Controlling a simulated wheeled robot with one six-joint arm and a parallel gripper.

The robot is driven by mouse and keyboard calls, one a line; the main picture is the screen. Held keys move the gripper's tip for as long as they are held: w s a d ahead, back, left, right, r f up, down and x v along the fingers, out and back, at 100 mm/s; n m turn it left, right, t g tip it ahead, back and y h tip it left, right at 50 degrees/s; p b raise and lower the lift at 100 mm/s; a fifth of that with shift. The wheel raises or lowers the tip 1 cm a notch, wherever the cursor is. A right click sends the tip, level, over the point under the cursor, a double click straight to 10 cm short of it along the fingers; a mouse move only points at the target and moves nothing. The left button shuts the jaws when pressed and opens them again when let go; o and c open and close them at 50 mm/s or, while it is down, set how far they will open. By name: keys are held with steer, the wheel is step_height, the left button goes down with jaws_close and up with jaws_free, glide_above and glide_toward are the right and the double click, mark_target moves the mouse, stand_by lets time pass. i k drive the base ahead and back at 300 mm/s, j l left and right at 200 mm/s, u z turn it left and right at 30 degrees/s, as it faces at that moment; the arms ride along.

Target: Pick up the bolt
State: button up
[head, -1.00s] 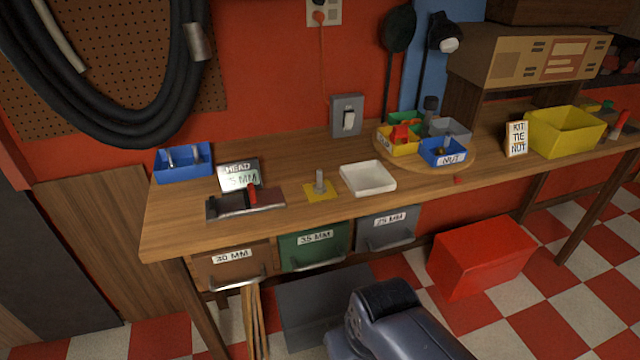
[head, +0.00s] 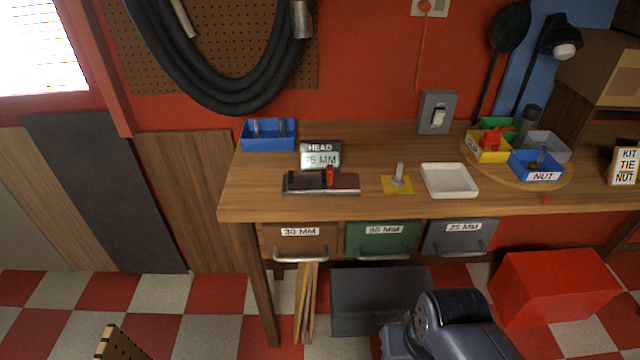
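A grey metal bolt (head: 398,172) stands upright on a small yellow pad (head: 405,188) near the front edge of the wooden workbench. More bolt-like metal pieces (head: 281,128) stand in a blue bin (head: 258,143) at the back left of the bench. My gripper is not in view. A dark blue-grey part of my own arm shows at the bottom, below the bench top and apart from the bolt.
A black gauge with a red slider (head: 330,177) and a small HEAD display (head: 320,157) lie left of the pad. A white tray (head: 449,181) is close on its right. A round turntable with coloured bins, one labelled NUT (head: 541,175), stands farther right. Labelled drawers (head: 383,241) hang below.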

mark_target(397, 181)
steer(key=i+l+u, duration=0.4)
steer(key=l+u, duration=0.15)
steer(key=i+l+u, duration=0.15)
steer(key=l+u, duration=0.15)
steer(key=l, duration=0.15)
steer(key=i+l+u, duration=0.1)
steer(key=l+u, duration=0.2)
